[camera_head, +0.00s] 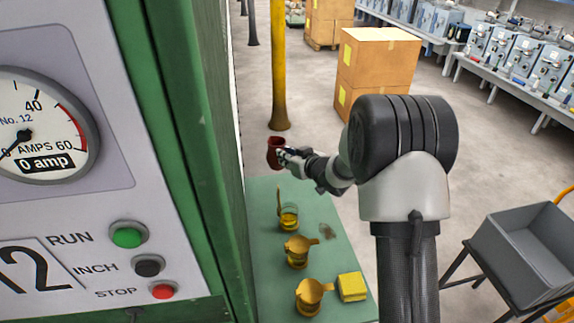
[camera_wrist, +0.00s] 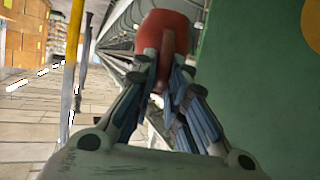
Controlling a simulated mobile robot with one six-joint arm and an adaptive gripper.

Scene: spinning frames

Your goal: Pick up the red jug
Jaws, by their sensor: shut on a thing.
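The red jug (camera_head: 274,150) is dark red in the head view, at the far end of the green table (camera_head: 265,197). It also shows in the wrist view (camera_wrist: 170,32), at the top centre, with its handle toward me. My gripper (camera_head: 287,156) reaches it from the right. In the wrist view my gripper's fingers (camera_wrist: 165,85) are shut on the jug at its handle. The jug appears raised above the table's far edge. The fingers hide part of the handle.
A green machine (camera_head: 205,150) is close on the left. A yellow post (camera_head: 278,70) and cardboard boxes (camera_head: 372,75) stand beyond. A grey bin (camera_head: 525,245) is at right.

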